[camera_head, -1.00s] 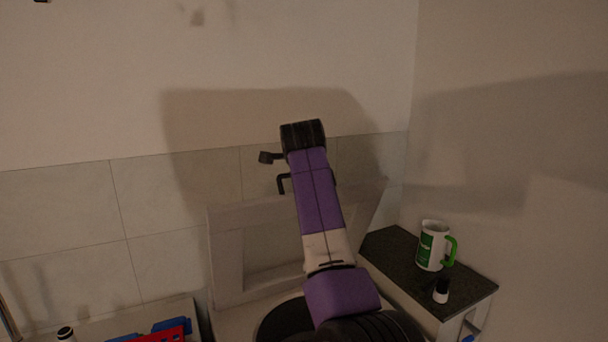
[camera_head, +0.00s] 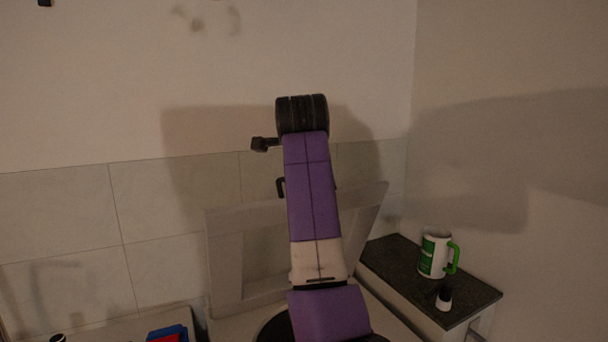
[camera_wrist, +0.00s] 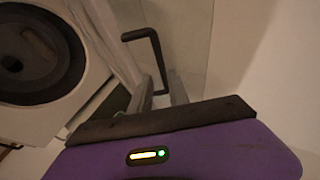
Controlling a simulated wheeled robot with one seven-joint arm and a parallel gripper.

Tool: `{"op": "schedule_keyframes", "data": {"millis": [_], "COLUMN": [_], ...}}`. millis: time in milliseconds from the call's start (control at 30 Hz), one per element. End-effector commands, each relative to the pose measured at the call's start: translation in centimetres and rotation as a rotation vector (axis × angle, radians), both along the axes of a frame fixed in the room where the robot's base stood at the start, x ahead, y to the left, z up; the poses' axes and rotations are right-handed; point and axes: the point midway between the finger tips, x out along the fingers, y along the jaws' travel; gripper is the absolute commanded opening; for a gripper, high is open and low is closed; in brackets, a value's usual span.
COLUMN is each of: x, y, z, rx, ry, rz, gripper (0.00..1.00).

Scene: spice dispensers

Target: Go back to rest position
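My arm, purple with pale and black joints, rises through the middle of the head view. Its top end is a black joint, with a small dark part sticking out to the left. My gripper's fingers cannot be made out in the head view. In the wrist view, my purple wrist housing with a dark bar fills the bottom, and short grey shapes show just beyond it. I cannot tell whether these are fingertips. Nothing is seen held. A small white bottle with a black cap (camera_head: 444,298) stands upright on the dark-topped cabinet (camera_head: 393,262), away from my arm.
A white mug with a green handle (camera_head: 435,256) stands behind the bottle. A pale panel frame (camera_head: 225,255) stands behind my arm. A blue and red item (camera_head: 168,333) is at the bottom left. A white appliance with a round dark door (camera_wrist: 40,50) shows in the wrist view.

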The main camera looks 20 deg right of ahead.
Motion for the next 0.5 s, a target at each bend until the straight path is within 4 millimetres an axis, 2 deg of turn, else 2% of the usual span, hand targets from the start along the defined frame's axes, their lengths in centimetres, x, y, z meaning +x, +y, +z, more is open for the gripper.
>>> {"op": "schedule_keyframes", "data": {"millis": [433,500], "x": [0.05,0.37], "y": [0.00,-0.07], "z": [0.06,0.59], "rx": [-0.015,-0.055], "ry": [0.005,-0.004], "rz": [0.010,0.034], "gripper": [0.22,0.22]}}
